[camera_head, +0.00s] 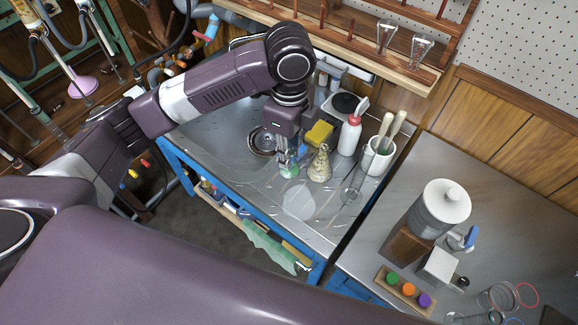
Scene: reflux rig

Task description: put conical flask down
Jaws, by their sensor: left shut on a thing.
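My left gripper (284,152) points down over the steel sink bench (225,135), beside the round sink basin (263,141). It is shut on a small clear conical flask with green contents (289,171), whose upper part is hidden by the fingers. The flask is at or just above the bench top; I cannot tell whether it touches. A second conical flask with speckled beige contents (319,166) stands upright just to its right. My right gripper is not in view.
A yellow sponge (320,133), a white bottle (350,135) and a white pot with pestles (377,159) stand close behind and right. A clear beaker (352,187) stands nearer the right edge. The bench front is mostly clear. A grey worktop (370,245) lies right, across a gap.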

